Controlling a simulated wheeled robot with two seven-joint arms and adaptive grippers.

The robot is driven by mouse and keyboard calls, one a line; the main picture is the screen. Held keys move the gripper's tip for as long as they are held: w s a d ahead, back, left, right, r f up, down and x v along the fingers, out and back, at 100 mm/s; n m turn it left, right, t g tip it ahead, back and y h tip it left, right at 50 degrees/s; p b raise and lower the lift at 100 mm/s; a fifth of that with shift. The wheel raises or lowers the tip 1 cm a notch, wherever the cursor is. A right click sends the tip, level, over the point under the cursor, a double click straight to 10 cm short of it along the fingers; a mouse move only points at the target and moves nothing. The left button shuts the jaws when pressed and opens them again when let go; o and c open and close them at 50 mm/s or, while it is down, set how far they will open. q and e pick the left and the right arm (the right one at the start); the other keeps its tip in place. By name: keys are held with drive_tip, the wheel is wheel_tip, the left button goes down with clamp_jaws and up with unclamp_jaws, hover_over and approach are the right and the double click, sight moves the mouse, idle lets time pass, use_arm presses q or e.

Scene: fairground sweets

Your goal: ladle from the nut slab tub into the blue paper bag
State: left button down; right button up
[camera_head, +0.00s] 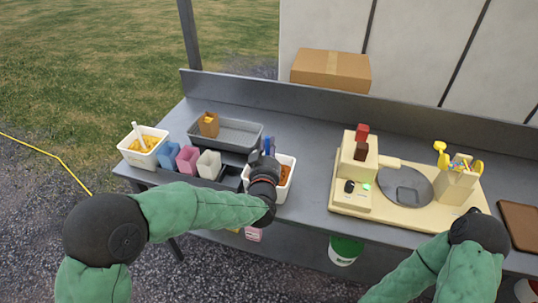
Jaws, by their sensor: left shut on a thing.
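The white tub with brown-orange pieces (284,196), which I take for the nut slab tub, stands at the table's front edge. My left gripper (263,158) is over its left part and hides much of it. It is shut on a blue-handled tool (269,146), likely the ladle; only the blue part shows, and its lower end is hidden. The blue paper bag (168,155) stands upright to the left, in a row with a pink bag (187,158) and a white bag (209,164). My right arm shows at the lower right, but its gripper is not in view.
A white tub (131,157) with yellow pieces and a pale scoop stands at far left. Behind the bags is a grey tray (238,133) with a brown bag (208,125). A cream scale station (345,200) stands right, beside a brown board (522,224). Table between tub and station is clear.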

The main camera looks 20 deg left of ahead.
use_arm(q)
wheel_tip(320, 180, up, 5)
drive_tip(key=shift+p, duration=0.8)
wheel_tip(320, 180, up, 5)
drive_tip(key=p, duration=0.3)
drive_tip(key=shift+f, duration=0.2)
